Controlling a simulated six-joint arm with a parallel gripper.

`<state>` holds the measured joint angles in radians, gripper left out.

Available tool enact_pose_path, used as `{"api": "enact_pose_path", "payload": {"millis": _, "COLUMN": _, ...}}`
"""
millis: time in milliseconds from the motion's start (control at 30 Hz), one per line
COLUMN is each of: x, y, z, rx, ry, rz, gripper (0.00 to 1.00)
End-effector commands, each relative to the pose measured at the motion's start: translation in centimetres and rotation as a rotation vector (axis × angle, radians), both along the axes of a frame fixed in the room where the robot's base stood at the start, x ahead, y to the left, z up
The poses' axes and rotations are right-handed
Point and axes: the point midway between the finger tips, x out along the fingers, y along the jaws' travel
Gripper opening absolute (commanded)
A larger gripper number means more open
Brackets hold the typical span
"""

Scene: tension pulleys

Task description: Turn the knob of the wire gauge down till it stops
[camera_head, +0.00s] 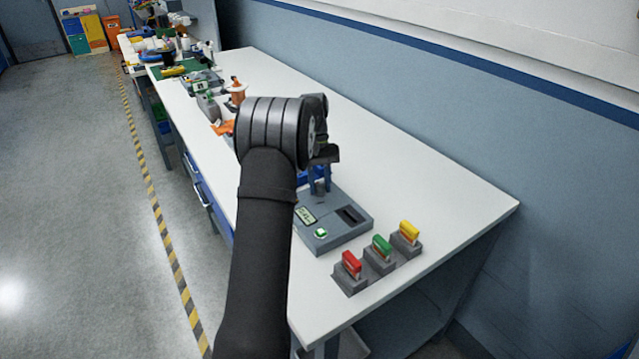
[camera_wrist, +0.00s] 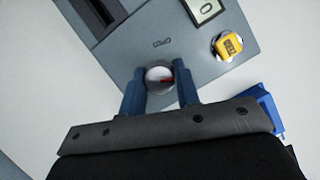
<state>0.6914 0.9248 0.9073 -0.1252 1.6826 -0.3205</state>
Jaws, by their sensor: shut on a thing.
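The wire gauge is a grey flat-topped unit (camera_head: 340,238) near the front of the bench, and its top also shows in the wrist view (camera_wrist: 195,62). My gripper is shut on the knob. In the head view, my gripper (camera_head: 319,186) points down at the back of the unit, and the knob is hidden there. A small display (camera_wrist: 204,8) reads what looks like 0. A button (camera_wrist: 228,45) sits beside it.
Red (camera_head: 351,265), green (camera_head: 381,248) and yellow (camera_head: 409,232) handled pieces stand in grey holders at the near end of the bench. A dark slot (camera_head: 351,215) is in the unit's top. Orange parts and spools lie farther back. The bench's right side (camera_head: 430,180) is clear.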

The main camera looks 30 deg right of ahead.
Motion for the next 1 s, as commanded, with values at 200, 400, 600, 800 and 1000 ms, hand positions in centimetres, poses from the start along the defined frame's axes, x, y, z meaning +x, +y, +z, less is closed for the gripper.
{"api": "enact_pose_path", "payload": {"millis": 200, "x": -0.06, "y": -0.13, "z": 0.04, "rx": 0.0, "ry": 0.0, "rz": -0.207, "gripper": 0.07}}
{"api": "enact_pose_path", "payload": {"millis": 400, "x": -0.11, "y": -0.18, "z": 0.03, "rx": 0.0, "ry": 0.0, "rz": -0.397, "gripper": 0.07}}
{"api": "enact_pose_path", "payload": {"millis": 600, "x": -0.18, "y": -0.21, "z": 0.05, "rx": 0.0, "ry": 0.0, "rz": -0.586, "gripper": 0.07}}
{"api": "enact_pose_path", "payload": {"millis": 800, "x": -0.2, "y": -0.19, "z": 0.06, "rx": -0.001, "ry": -0.001, "rz": -0.755, "gripper": 0.07}}
{"api": "enact_pose_path", "payload": {"millis": 1000, "x": -0.23, "y": -0.21, "z": 0.03, "rx": 0.0, "ry": -0.001, "rz": -0.887, "gripper": 0.07}}
